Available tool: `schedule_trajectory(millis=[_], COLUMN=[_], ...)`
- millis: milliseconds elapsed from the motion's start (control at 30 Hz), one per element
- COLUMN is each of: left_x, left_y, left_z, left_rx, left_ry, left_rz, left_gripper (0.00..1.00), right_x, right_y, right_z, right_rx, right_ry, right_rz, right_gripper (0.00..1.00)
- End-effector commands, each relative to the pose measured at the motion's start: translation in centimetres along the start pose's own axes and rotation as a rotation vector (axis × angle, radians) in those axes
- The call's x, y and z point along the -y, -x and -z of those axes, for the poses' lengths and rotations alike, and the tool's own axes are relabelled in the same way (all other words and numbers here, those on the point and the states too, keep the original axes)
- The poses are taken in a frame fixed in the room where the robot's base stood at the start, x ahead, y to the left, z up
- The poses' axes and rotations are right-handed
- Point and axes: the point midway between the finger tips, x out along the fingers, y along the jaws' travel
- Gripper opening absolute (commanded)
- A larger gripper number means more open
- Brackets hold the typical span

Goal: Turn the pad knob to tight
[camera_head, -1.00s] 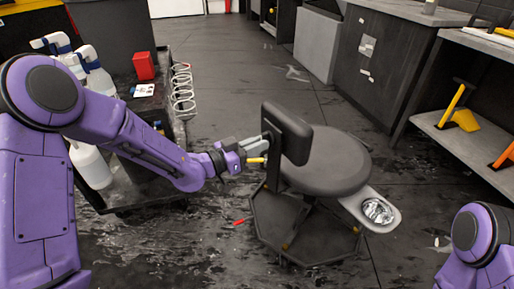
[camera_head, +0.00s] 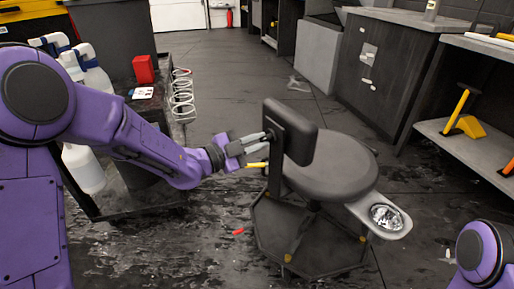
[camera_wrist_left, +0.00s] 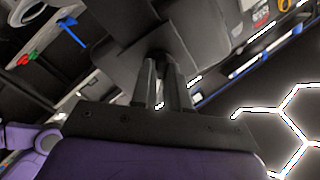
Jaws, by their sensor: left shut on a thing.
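A black stool has a round seat (camera_head: 330,176) and an upright back pad (camera_head: 289,133) on a post. My left gripper (camera_head: 268,137) reaches the rear side of the pad from the left. In the left wrist view its two fingers (camera_wrist_left: 163,72) are close together at a small dark knob (camera_wrist_left: 161,56) on the dark pad bracket. The fingers are shut on this pad knob, and they hide much of it. I cannot read its tight or loose setting. My right gripper is out of view; only part of my right arm shows at the lower right.
A yellow lever (camera_head: 256,165) sticks out just below my left gripper. A silver tray (camera_head: 386,217) juts from the stool's right side. A black cart (camera_head: 150,205) with white bottles stands at the left. A workbench (camera_head: 392,75) stands at the back right. A small red item (camera_head: 238,231) lies on the floor.

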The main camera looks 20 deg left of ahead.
Motion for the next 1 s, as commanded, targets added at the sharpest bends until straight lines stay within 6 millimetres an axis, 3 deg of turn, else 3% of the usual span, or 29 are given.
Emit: schedule_trajectory(millis=[300,800,833,900,1000], left_x=[0.02,0.12,0.12,0.12,0.11], left_y=[-0.01,0.00,0.00,0.00,0.00], left_z=[-0.04,0.02,0.02,0.02,0.02], left_rx=[0.000,0.000,0.000,0.000,0.000], left_ry=[-0.105,-0.124,-0.124,-0.124,-0.123], left_rz=[0.000,0.000,0.000,0.000,0.000], left_gripper=[0.00,0.00,0.18,0.40,0.40], right_x=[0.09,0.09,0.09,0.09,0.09], right_y=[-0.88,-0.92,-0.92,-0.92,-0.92], right_z=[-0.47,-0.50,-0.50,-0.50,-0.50], right_rx=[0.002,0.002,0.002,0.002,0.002], right_ry=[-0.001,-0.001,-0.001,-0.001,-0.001], right_rz=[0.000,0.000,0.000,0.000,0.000], right_gripper=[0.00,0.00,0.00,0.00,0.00])
